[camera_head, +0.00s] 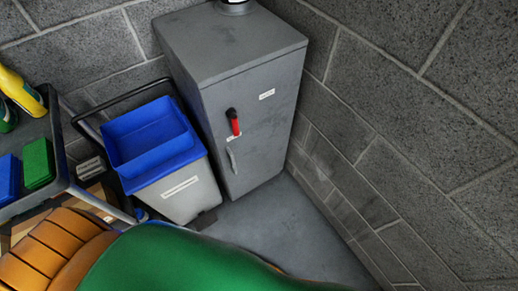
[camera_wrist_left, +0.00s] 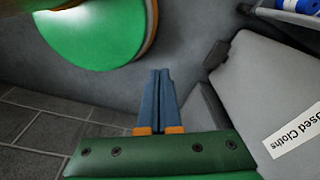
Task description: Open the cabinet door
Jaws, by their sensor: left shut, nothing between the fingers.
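The grey cabinet (camera_head: 235,75) stands in the corner in the head view, and its door (camera_head: 262,115) looks shut. A black and red handle (camera_head: 233,121) sits on the door's left part, with a small grey pull (camera_head: 231,160) below it. My left gripper (camera_wrist_left: 161,72) shows in the left wrist view, its blue fingers together and empty, over the grey floor and beside a bin. It is apart from the cabinet's handle, which is not seen in that view. My right gripper is not in view.
A grey bin with a blue top (camera_head: 150,140) stands just left of the cabinet; it is also at the right of the wrist view (camera_wrist_left: 250,85). A cart (camera_head: 62,150) with green and blue items is further left. Block walls (camera_head: 420,110) close in the right; floor before the cabinet is clear.

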